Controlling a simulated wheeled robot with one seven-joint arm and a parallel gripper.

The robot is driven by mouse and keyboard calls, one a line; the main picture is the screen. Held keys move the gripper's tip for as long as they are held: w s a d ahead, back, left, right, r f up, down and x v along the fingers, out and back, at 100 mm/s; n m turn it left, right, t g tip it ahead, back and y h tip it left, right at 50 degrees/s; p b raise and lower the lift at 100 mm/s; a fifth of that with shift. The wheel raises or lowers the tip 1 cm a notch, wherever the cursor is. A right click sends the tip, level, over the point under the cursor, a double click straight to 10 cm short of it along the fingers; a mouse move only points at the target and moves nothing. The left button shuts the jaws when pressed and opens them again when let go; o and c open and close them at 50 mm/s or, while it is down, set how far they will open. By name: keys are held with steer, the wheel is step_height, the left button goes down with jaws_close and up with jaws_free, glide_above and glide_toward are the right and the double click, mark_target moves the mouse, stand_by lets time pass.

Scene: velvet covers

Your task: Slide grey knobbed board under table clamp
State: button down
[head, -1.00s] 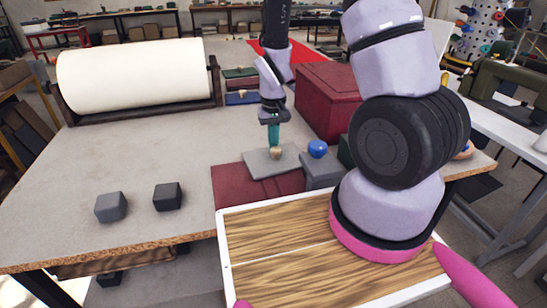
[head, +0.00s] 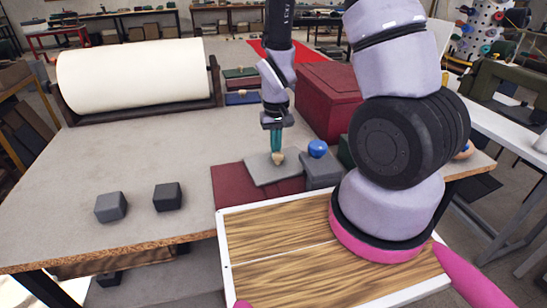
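The grey board (head: 262,174) lies flat on a dark red velvet piece (head: 235,187) near the table's front edge. Its small tan knob (head: 278,158) sits right under my gripper (head: 277,152). The teal fingers point down and meet the knob's top; whether they are closed around it is too small to tell. A grey block with a blue ball on top (head: 318,149) stands just right of the board. I cannot make out which thing is the table clamp.
A large dark red box (head: 328,98) stands behind the block. Two dark cubes (head: 111,206) (head: 167,196) sit at the left front of the table (head: 120,160). A white roll (head: 135,75) lies at the back left. The table's middle left is clear.

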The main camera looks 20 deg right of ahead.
mark_target(280, 167)
steer(key=shift+s, duration=1.3)
steer(key=shift+s, duration=0.1)
steer(key=shift+s, duration=0.85)
steer(key=shift+r, duration=0.1)
steer(key=shift+w+r, duration=0.2)
steer(key=shift+r, duration=0.95)
steer(key=shift+w+r, duration=0.15)
steer(key=shift+r, duration=1)
steer(key=shift+w+r, duration=0.2)
steer(key=shift+r, duration=0.95)
